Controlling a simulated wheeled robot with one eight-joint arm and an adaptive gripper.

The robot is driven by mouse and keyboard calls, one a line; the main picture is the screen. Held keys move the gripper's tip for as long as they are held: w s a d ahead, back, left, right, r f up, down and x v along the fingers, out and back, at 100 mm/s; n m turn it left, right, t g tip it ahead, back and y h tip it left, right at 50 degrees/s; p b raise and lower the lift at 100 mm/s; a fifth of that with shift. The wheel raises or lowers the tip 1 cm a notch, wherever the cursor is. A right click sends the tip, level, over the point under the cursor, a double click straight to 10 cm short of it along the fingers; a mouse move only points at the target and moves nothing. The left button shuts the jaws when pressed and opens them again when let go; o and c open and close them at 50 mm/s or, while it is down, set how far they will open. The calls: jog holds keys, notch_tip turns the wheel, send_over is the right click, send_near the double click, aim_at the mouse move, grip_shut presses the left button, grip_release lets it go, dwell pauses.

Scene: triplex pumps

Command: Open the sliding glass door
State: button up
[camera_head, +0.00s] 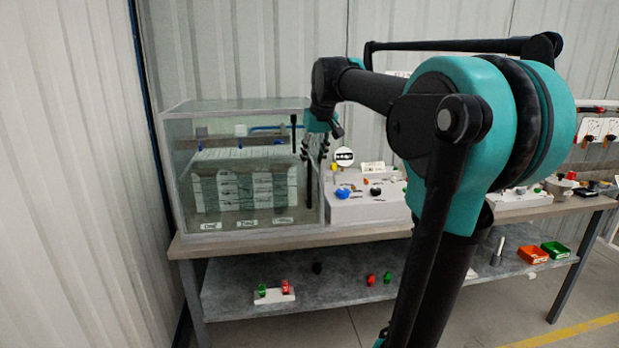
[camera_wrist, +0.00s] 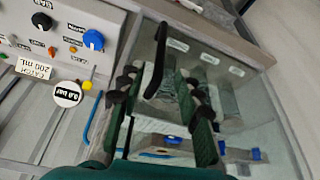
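The glass cabinet (camera_head: 243,165) stands at the left end of the workbench, with labelled white containers inside. Its clear glass front makes the door's position hard to tell. A black vertical handle (camera_head: 308,186) shows near the front right edge; in the wrist view the black bar handle (camera_wrist: 160,62) lies just beyond and between my fingertips. My gripper (camera_head: 316,148) is by the upper right of the cabinet front. In the wrist view my gripper (camera_wrist: 158,82) has its fingers spread on either side, with a clear gap and nothing gripped. Contact with the handle cannot be told.
A grey control panel (camera_head: 370,207) with knobs stands close right of the cabinet; it also shows in the wrist view (camera_wrist: 60,35). The workbench (camera_head: 250,241) has a lower shelf (camera_head: 340,290) with small parts. A corrugated wall (camera_head: 75,170) is at left.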

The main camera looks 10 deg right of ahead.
aim_at(311, 171)
jog(key=x, duration=0.8)
jog(key=shift+f, duration=0.1)
jog(key=shift+c, duration=0.5)
grip_shut()
